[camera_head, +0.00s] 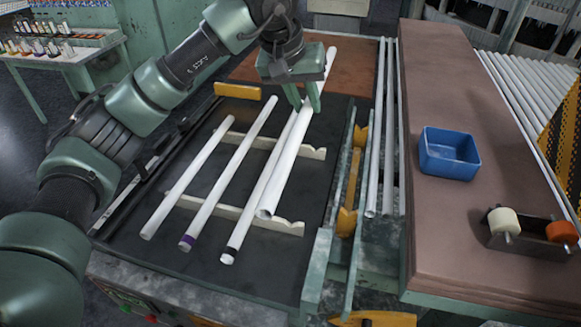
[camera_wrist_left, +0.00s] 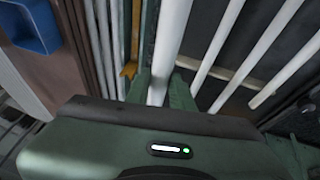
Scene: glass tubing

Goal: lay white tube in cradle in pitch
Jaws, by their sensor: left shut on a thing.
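My left gripper (camera_head: 308,104) is shut on a white tube (camera_head: 289,160), its fingers on either side of it. The tube slants from the back right to a near end over the front cradle rail; I cannot tell if it touches. In the left wrist view the tube (camera_wrist_left: 168,48) runs between the fingers (camera_wrist_left: 160,88). The cradle has a notched front rail (camera_head: 289,227) and rear rail (camera_head: 314,152). Across them lie a plain white tube (camera_head: 190,175), a purple-banded tube (camera_head: 232,167) and a dark-banded tube (camera_head: 256,196), left of the held tube. My right gripper is not visible.
A yellow block (camera_head: 237,91) stands behind the cradle. A yellow bracket (camera_head: 348,190) and two long pale rods (camera_head: 374,160) are to its right. A blue bin (camera_head: 448,165) and a roller holder (camera_head: 530,236) sit on the brown bench (camera_head: 425,225).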

